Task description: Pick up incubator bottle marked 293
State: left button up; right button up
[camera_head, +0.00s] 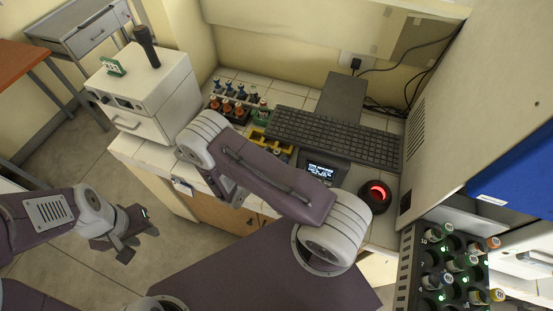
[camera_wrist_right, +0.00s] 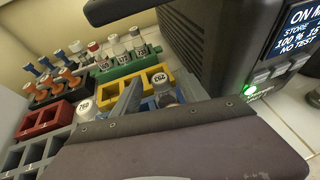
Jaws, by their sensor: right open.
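A bottle with a pale cap (camera_wrist_right: 160,77), whose marking looks like 293 seen upside down, stands upright at the yellow rack (camera_wrist_right: 109,94) in the right wrist view. My right gripper (camera_wrist_right: 158,95) is open, with its grey fingers on either side of this bottle. I cannot tell whether they touch it; its lower part is hidden by the gripper body. In the head view the yellow rack (camera_head: 257,137) is partly behind my right arm, which hides the right fingertips. My left gripper (camera_head: 130,232) hangs over the floor at the left, away from the bottles; its jaw opening is unclear.
Another capped bottle (camera_wrist_right: 83,106) stands beside the red rack (camera_wrist_right: 49,118). A green rack (camera_wrist_right: 128,64) and a dark rack (camera_wrist_right: 60,87) hold several bottles behind.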

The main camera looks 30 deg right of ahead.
jog(key=shift+w+d, duration=0.1)
grip_shut()
